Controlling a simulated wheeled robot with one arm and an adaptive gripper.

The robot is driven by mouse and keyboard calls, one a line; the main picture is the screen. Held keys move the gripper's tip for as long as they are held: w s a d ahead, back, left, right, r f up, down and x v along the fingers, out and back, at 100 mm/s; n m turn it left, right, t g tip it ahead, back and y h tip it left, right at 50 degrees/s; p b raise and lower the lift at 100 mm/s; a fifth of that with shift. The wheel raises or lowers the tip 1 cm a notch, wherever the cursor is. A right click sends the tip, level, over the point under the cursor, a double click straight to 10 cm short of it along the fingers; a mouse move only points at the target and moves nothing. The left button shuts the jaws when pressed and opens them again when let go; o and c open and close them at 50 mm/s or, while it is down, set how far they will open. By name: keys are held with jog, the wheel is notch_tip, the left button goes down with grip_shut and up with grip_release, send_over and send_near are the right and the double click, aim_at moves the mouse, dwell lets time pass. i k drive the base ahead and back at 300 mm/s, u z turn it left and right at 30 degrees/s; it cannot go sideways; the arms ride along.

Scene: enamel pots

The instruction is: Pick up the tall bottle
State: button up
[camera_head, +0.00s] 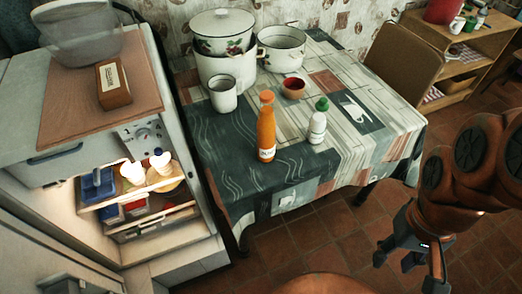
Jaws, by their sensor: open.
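The tall bottle (266,128) is orange with a pale label and stands upright near the front of the table. A shorter white bottle with a green cap (317,122) stands upright to its right, a little apart. My gripper (408,262) is at the lower right, beyond the table's right edge and over the tiled floor. It is open and points downward. It is well apart from the tall bottle, and nothing shows between its fingers.
The table (345,158) also holds a white mug (222,96), a small red bowl (293,88), and enamel pots (282,50) at the back. An open fridge (80,225) stands left. A chair (402,65) is behind the table's right side.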

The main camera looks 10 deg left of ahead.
aim_at(266, 124)
jog(key=k, duration=0.55)
jog(key=u, duration=1.4)
jog(key=i, duration=0.5)
